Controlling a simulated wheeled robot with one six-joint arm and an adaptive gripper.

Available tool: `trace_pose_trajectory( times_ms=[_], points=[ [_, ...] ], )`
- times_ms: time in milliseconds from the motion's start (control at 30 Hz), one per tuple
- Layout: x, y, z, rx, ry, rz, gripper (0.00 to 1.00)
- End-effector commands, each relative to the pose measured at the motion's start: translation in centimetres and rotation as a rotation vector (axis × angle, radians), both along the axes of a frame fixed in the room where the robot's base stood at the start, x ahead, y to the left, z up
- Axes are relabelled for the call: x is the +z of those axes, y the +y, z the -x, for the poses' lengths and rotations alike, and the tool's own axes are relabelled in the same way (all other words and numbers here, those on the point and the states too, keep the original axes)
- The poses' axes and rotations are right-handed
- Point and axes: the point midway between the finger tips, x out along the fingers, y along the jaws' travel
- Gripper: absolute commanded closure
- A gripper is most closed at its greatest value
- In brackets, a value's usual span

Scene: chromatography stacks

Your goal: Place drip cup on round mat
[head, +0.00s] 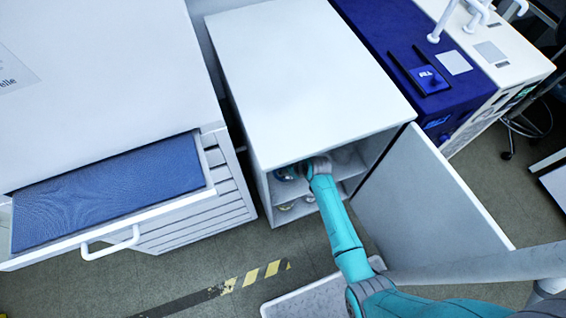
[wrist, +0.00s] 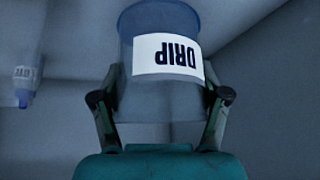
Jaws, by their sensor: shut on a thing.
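The drip cup (wrist: 165,95) is a translucent bluish cup with a white label reading DRIP, upside down in the wrist view. My gripper (wrist: 165,98) has a finger on each side of the cup and is shut on it. The round mat cannot be made out in either view.
The cabinet door (head: 430,200) stands open to the right of my arm. A drawer with a blue liner (head: 110,190) is pulled out at left. In the wrist view, another labelled vessel (wrist: 25,75) is at the left. Shelf items (head: 292,207) show below.

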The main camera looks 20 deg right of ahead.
Motion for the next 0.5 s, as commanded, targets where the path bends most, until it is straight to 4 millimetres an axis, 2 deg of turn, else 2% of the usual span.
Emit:
trace_pose_trajectory(
  times_ms=[167, 300, 500],
  points=[
    [0.2, 1.1, -2.9, 0.002, -0.003, 0.001, 0.78],
    [-1.2, 1.1, -2.8, 0.0, 0.0, 0.0, 0.78],
    [-1.4, 1.1, -2.9, 0.0, -0.002, 0.001, 0.78]
  ],
)
